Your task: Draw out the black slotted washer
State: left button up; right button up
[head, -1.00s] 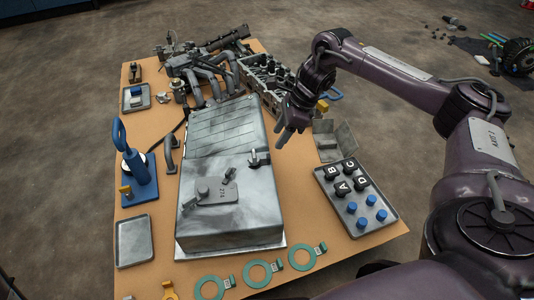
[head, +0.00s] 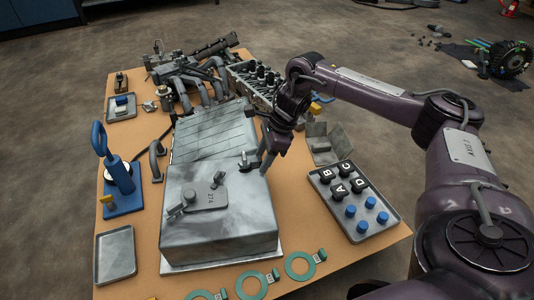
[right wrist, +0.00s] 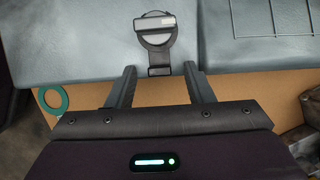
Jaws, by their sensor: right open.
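The black slotted washer (right wrist: 155,38) sits around a stud under a grey crossbar (right wrist: 155,24) on the grey metal case, in the right wrist view. Its dark tab (right wrist: 160,66) reaches past the case edge toward my right gripper (right wrist: 160,72). The gripper's fingers are open, one on each side of the tab, with nothing held. In the head view the washer is a small dark patch at the right edge of the case (head: 215,225), and the right gripper (head: 266,166) is just right of it. Whether the fingers touch anything is unclear. My left gripper does not show.
A tray (head: 370,225) with lettered black knobs and blue pegs lies to the right, and a grey open box (head: 330,145) behind it. Green rings (head: 300,265) lie along the front edge. Engine parts (head: 200,75) crowd the back.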

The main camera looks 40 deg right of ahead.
jog(key=shift+c, duration=0.2)
grip_shut()
jog(key=c, duration=0.7)
grip_release()
jog(key=shift+c, duration=1.2)
jog(key=shift+d+r, duration=0.1)
jog(key=shift+s+d+p, duration=0.4)
jog(key=shift+d+p, duration=0.05)
jog(key=shift+d, duration=0.35)
jog(key=shift+s+d, duration=0.15)
jog(key=shift+d, duration=0.05)
jog(key=shift+s+d+p, duration=0.2)
jog(key=shift+d+p, duration=0.2)
jog(key=shift+d, duration=0.1)
